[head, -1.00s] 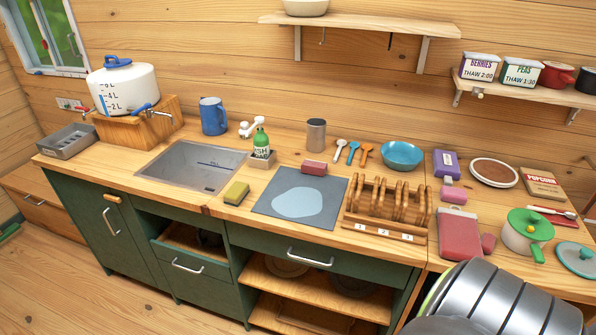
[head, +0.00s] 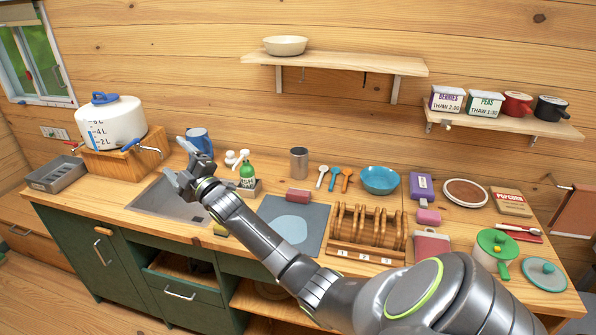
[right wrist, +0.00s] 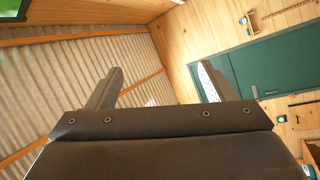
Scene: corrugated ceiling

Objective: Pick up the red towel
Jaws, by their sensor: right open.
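A reddish-brown cloth (head: 575,211), which looks like the red towel, hangs from a bar on the wall at the far right of the head view. My right gripper (head: 180,172) is at the left end of my outstretched arm, above the sink area and far from the cloth. In the right wrist view my right gripper (right wrist: 160,68) shows two fingers spread apart with nothing between them. That view faces the corrugated ceiling and wooden walls, and no towel shows in it. My left gripper is not in view.
A shelf (head: 500,120) with small containers is on the wall above. My right arm crosses over the counter.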

